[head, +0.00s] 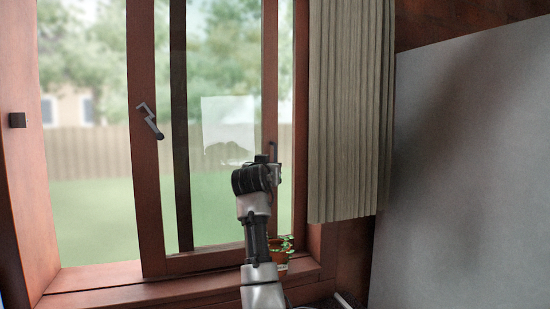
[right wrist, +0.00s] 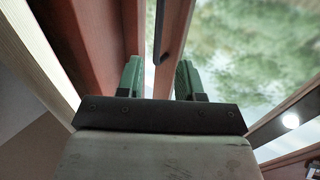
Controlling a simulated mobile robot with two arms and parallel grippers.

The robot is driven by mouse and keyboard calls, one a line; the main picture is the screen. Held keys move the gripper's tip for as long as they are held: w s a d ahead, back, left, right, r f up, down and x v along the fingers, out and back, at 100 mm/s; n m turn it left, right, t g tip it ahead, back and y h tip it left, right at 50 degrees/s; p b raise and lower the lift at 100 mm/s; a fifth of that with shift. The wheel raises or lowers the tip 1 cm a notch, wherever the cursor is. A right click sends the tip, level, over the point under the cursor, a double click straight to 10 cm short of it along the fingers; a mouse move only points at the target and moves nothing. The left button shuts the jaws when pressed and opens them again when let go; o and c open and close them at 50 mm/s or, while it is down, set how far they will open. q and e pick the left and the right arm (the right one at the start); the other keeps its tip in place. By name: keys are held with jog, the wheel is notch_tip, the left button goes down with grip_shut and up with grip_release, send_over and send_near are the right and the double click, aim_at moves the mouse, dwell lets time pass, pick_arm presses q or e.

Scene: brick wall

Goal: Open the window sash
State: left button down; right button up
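The wooden window sash (head: 148,190) has a red-brown stile with a zigzag metal handle (head: 150,121). The stile stands well apart from the left jamb (head: 22,200); I cannot tell whether glass fills that gap. A second dark upright (head: 181,130) shows behind it. My right gripper (head: 273,166) is in front of the right side of the window, by a slim grey handle (head: 273,150). In the right wrist view its two green fingers (right wrist: 157,80) are apart, with a dark bar (right wrist: 159,32) beyond and between their tips. Contact cannot be told. My left gripper is out of view.
A grey-beige curtain (head: 348,110) hangs just right of my right arm. A small potted plant (head: 280,252) stands on the sill (head: 130,291) beside the forearm. A dark block (head: 17,120) sticks out from the left jamb. A large pale panel (head: 470,190) fills the right.

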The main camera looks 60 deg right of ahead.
jog(key=shift+m+g+h, duration=0.3)
jog(key=shift+g, duration=0.1)
jog(key=shift+p+x, duration=2.7)
jog(key=shift+x, duration=2.5)
jog(key=shift+w, duration=0.15)
jog(key=shift+c, duration=0.4)
grip_shut()
